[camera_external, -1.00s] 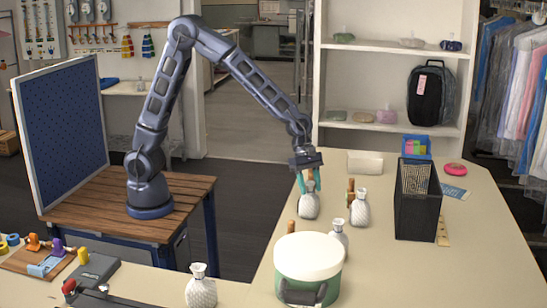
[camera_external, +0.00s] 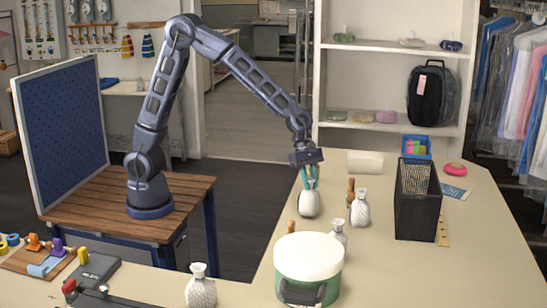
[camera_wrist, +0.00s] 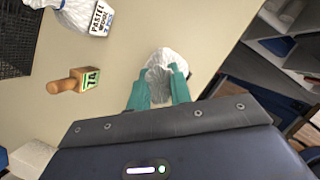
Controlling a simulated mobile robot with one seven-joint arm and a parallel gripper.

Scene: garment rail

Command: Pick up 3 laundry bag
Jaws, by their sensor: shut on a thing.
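My gripper (camera_external: 310,182) has its teal fingers shut on the neck of a white laundry bag (camera_external: 309,204), near the table's left edge. The bag looks upright, its base at table level; I cannot tell whether it touches. In the wrist view the held bag (camera_wrist: 166,68) shows between the fingers (camera_wrist: 160,82), partly hidden. A second white bag (camera_external: 360,209) stands to the right; a labelled bag (camera_wrist: 88,14) shows at the wrist view's top. A third bag (camera_external: 338,236) is behind the green pot, and another (camera_external: 201,288) stands at the front left.
A green pot with a white lid (camera_external: 309,256) stands at the front. A black mesh bin (camera_external: 417,210), a blue box (camera_external: 416,147) and a white roll (camera_external: 364,162) are further right. The table's right side is mostly clear.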

